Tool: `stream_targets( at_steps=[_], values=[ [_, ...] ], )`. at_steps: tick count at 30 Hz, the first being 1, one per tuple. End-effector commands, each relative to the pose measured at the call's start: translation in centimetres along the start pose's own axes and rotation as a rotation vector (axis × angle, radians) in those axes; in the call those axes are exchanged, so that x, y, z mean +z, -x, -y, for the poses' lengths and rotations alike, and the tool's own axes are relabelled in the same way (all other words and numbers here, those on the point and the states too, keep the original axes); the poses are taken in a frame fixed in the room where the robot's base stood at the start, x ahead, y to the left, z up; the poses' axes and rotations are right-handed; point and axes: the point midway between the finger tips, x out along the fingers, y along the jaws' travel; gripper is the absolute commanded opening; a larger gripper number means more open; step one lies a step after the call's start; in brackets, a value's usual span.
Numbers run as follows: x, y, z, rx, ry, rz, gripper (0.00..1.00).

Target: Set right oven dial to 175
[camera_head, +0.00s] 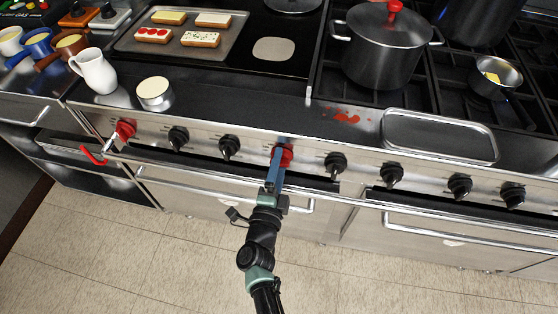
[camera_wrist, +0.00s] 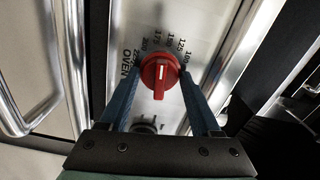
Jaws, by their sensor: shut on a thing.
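The red right oven dial (camera_head: 286,156) is on the stove's front panel, right of the middle. In the wrist view the dial (camera_wrist: 160,78) faces me, between the two blue fingers of my gripper (camera_wrist: 161,84). The fingers are shut on it from both sides. Its white mark points up in the picture, toward the middle of the printed number arc, where small figures such as 150 and 125 show; I cannot tell the exact number. In the head view my gripper (camera_head: 277,160) reaches the dial from below and partly hides it.
Another red dial (camera_head: 125,130) is at the panel's left, and black knobs (camera_head: 334,164) flank mine. Oven handle bars (camera_head: 215,191) run below the panel. A pot (camera_head: 385,50), a metal tray (camera_head: 438,137) and a white pitcher (camera_head: 95,72) stand above. The floor in front is clear.

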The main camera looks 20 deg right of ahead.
Motion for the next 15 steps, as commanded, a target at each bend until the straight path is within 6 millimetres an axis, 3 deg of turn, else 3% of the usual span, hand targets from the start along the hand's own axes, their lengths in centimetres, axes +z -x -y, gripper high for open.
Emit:
stream_targets(
  at_steps=[15],
  values=[
    [-0.03,-0.06,0.07,0.000,0.218,-0.001,0.09]
  ],
)
